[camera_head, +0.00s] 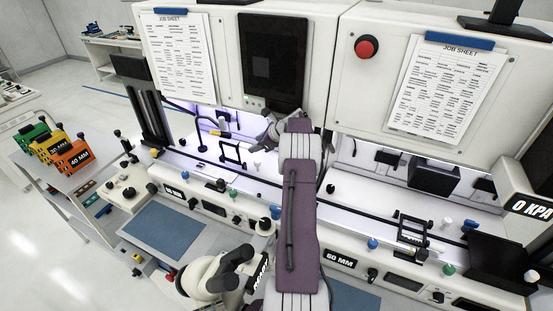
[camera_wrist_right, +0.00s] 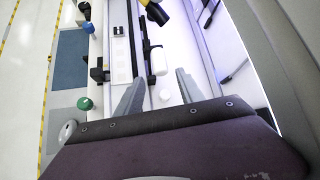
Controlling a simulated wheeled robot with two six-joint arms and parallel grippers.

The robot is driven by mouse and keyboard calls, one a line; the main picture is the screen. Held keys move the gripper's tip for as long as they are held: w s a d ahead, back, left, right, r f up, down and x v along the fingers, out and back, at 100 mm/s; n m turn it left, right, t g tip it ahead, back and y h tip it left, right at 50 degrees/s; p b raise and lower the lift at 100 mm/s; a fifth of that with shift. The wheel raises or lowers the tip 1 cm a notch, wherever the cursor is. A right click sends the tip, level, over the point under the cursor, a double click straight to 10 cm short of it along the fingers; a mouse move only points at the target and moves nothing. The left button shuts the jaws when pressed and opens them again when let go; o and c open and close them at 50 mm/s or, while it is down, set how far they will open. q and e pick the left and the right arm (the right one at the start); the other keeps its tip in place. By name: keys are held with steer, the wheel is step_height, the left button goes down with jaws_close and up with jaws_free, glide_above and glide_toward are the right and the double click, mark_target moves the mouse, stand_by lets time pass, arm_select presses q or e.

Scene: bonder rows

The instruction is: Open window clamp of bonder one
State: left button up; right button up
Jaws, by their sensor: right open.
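My right arm reaches up the middle of the head view. Its gripper (camera_head: 265,141) is over the lit work area of the left bonder, to the right of a black upright frame (camera_head: 232,152) that looks like the window clamp. In the right wrist view, my right gripper (camera_wrist_right: 158,92) is open. A white rounded handle (camera_wrist_right: 158,62) on a dark bar shows just beyond and between its fingertips, apart from both. The clamp's exact state is hard to tell. My left gripper is not clearly in view.
The second bonder (camera_head: 342,257), marked 60 MM, stands to the right with its own black frame (camera_head: 412,228). A green knob (camera_wrist_right: 85,103) and a blue knob (camera_wrist_right: 88,27) stand along the front panel. The bonder's tall cabinet (camera_head: 225,60) rises behind. A blue mat (camera_head: 165,230) lies clear in front.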

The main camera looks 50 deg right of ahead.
steer(key=s+b, duration=0.4)
steer(key=s, duration=0.7)
steer(key=shift+b, duration=0.35)
steer(key=shift+d+f, duration=0.1)
steer(key=shift+f, duration=0.05)
